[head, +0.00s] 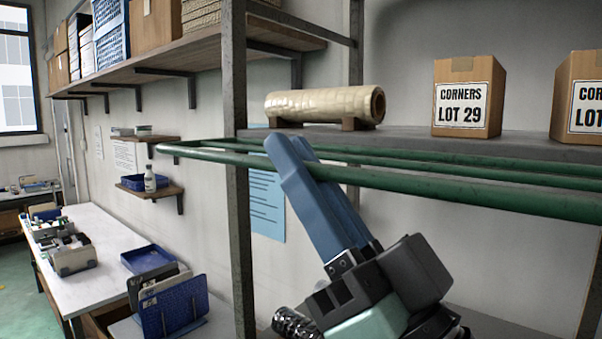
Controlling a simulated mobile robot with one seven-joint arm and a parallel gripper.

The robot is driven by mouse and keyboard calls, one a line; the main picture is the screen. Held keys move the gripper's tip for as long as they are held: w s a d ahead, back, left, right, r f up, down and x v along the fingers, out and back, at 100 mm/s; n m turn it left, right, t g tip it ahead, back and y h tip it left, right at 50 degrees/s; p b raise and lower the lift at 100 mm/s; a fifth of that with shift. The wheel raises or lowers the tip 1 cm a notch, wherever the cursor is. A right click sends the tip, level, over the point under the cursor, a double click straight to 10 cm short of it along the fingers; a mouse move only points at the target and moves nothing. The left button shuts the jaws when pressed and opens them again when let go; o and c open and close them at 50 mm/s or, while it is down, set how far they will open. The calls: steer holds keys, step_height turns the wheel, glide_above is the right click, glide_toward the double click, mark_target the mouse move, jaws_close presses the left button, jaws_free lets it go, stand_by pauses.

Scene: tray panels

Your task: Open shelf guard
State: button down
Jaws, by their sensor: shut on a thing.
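The shelf guard is a green tubular rail frame (450,187). It juts out in front of the grey shelf (400,138), and its rounded left end reaches past the dark upright post. My gripper (287,146) comes up from the lower right with its long blue fingers close together. The fingers are shut on the guard's front tube just right of the post, with their tips a little above it. The fingers hide the gripped stretch of tube. The guard's right end runs out of view.
On the shelf stand a wrapped roll (325,105) on wooden cradles and a carton marked LOT 29 (468,97), with another carton (578,98) at the right edge. The dark post (236,220) stands close left of my fingers. A white workbench (110,245) is at lower left.

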steer(key=shift+r+b, duration=0.45)
steer(key=shift+r, duration=0.6)
steer(key=c, duration=0.9)
jaws_free()
steer(key=shift+s+d+f+b, duration=0.1)
steer(key=shift+d+f+b, duration=0.15)
steer(key=shift+f+b, duration=0.2)
steer(key=shift+b+v, duration=3.65)
steer(key=shift+v, duration=2.35)
steer(key=shift+s+r, duration=0.1)
steer(key=shift+r, duration=0.05)
